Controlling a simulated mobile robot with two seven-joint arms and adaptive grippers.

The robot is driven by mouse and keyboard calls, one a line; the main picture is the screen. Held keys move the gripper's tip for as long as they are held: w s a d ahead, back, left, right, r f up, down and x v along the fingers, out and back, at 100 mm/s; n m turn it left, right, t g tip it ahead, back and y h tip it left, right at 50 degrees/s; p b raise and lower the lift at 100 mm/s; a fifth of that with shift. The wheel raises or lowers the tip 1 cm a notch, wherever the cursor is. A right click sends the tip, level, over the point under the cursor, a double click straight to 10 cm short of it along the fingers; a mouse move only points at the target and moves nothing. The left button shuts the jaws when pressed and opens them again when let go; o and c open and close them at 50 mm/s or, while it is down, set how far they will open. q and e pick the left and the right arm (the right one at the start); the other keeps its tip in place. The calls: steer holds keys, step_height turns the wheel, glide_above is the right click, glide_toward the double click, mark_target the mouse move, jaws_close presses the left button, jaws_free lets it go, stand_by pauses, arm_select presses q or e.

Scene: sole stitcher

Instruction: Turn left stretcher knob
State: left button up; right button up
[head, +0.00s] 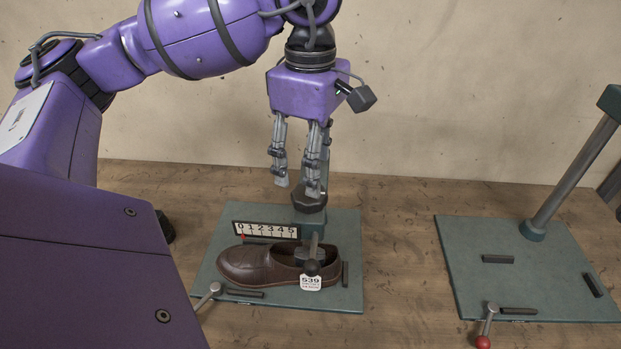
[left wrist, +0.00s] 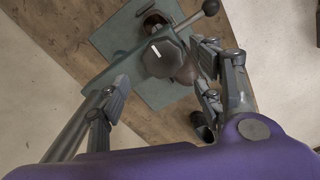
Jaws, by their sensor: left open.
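The left stretcher's knob (head: 309,202) is dark and many-sided, on top of a post at the back of the left green plate (head: 345,225). In the left wrist view the knob (left wrist: 163,58) shows from above with a white mark on it. A brown shoe (head: 262,264) with a white tag sits on this stretcher. A white scale (head: 266,230) marked 0 to 5 stands behind it, its red pointer near 0. My left gripper (head: 298,187) is open and points down just above the knob, its fingers apart. Whether they touch the knob I cannot tell. My right gripper is not in view.
A second green plate (head: 530,270) with a slanted post (head: 575,175) and a red-knobbed lever (head: 484,341) is at right. Bare wood lies between the plates.

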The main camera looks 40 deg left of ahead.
arm_select(q)
step_height(320, 180, up, 7)
steer(key=shift+f, duration=0.15)
stand_by(0.6)
